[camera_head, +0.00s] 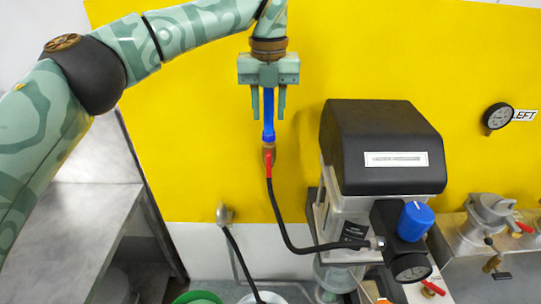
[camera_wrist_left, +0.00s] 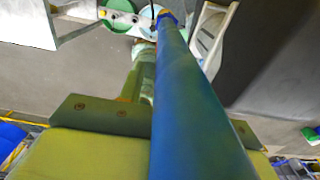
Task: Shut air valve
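The air valve (camera_head: 268,150) is a small brass fitting with a red handle (camera_head: 269,168) pointing down, at the lower end of a blue pipe (camera_head: 268,113) in front of the yellow wall. My left gripper (camera_head: 268,112) points down above the valve, open, with a finger on each side of the blue pipe and gaps showing. The pipe (camera_wrist_left: 185,100) fills the middle of the left wrist view; whether it lies between the fingers or behind them I cannot tell. The valve is not clear in the wrist view. My right gripper is not in view.
A black hose (camera_head: 277,215) runs from below the valve to a black-topped machine (camera_head: 380,150) with a blue knob (camera_head: 415,220) and gauge (camera_head: 411,267). A wall gauge (camera_head: 497,116) is at right. A metal table (camera_head: 75,225) stands at left.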

